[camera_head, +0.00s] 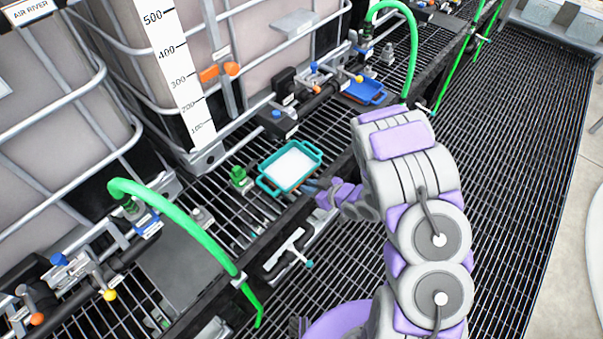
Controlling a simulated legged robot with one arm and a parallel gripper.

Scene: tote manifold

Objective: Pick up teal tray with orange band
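A teal tray (266,182) with a white surface inside its rim sits on the grated shelf, near the shelf's front edge.
A blue tray (366,92) lies farther back on the shelf. A green fitting (240,178) stands left of the teal tray. Green hoses (190,225) arch over the shelf edge. Large caged tanks (150,90) stand behind. The grated floor (500,150) at right is clear.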

